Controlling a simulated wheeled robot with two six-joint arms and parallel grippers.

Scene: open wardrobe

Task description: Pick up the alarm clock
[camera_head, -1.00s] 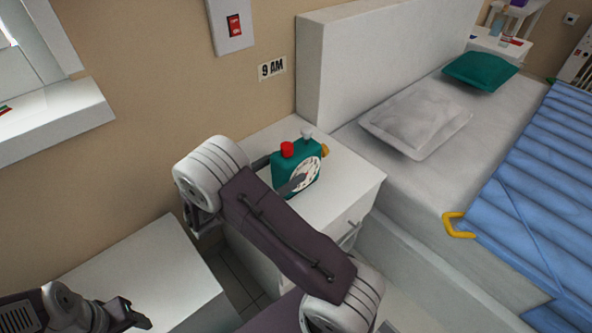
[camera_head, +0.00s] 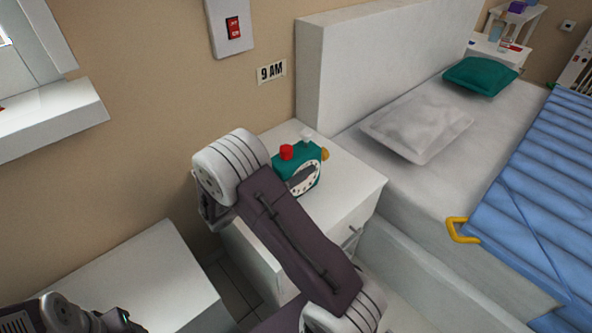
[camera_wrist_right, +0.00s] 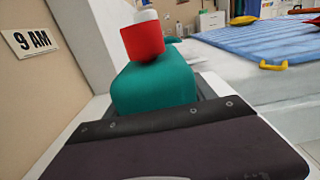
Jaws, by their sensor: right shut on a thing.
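The alarm clock (camera_head: 312,166) is a teal block with a red button, a white knob on top and a round white dial. It stands upright on the white nightstand (camera_head: 352,187). My right gripper (camera_head: 297,172) is shut on it, with a dark finger across the dial. My right forearm hides the clock's lower left. In the right wrist view the teal top and red button of the clock (camera_wrist_right: 152,88) rise just beyond the dark gripper body. My left gripper (camera_head: 118,320) is at the lower left edge, far from the clock, its jaws unclear.
A bed with a grey pillow (camera_head: 418,122) and blue cover (camera_head: 545,185) stands right of the nightstand. Its white headboard (camera_head: 370,70) rises behind. A white cabinet top (camera_head: 140,285) is at lower left. A "9 AM" sign (camera_head: 271,70) is on the wall.

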